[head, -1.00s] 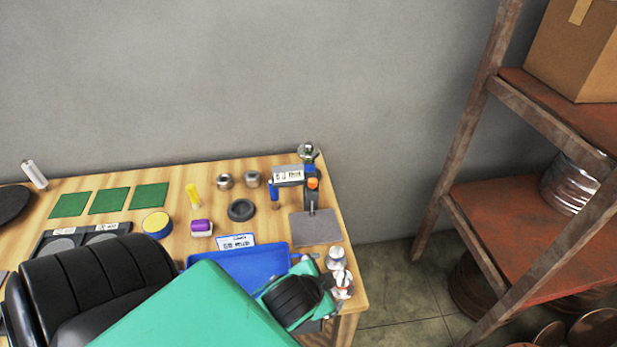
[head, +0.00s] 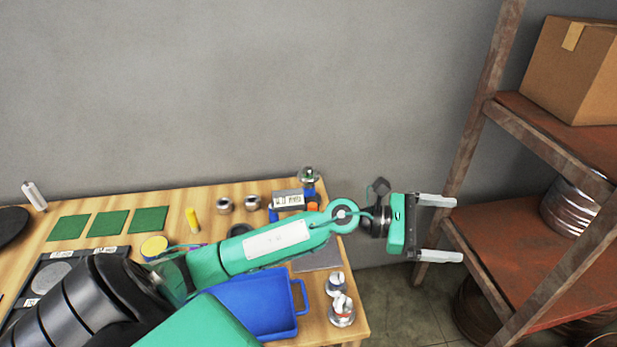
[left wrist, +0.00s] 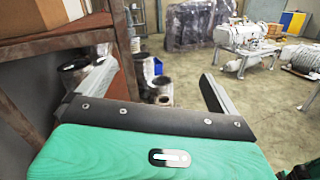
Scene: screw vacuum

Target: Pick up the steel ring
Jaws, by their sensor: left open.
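Two small steel ring-like pieces stand side by side at the back of the wooden table, the left one (head: 225,205) and the right one (head: 252,202). I cannot tell which is the steel ring meant. My left gripper (head: 454,228) is open and empty, past the table's right edge, with its fingers pointing right toward the shelf. It is far to the right of both pieces. In the left wrist view the open fingers (left wrist: 157,72) have nothing between them, and neither steel piece can be made out. My right gripper is not in view.
A rusty shelf (head: 530,235) with a cardboard box (head: 572,70) stands at the right, close to the fingertips. My left arm crosses above the table, over a blue bin (head: 262,310).

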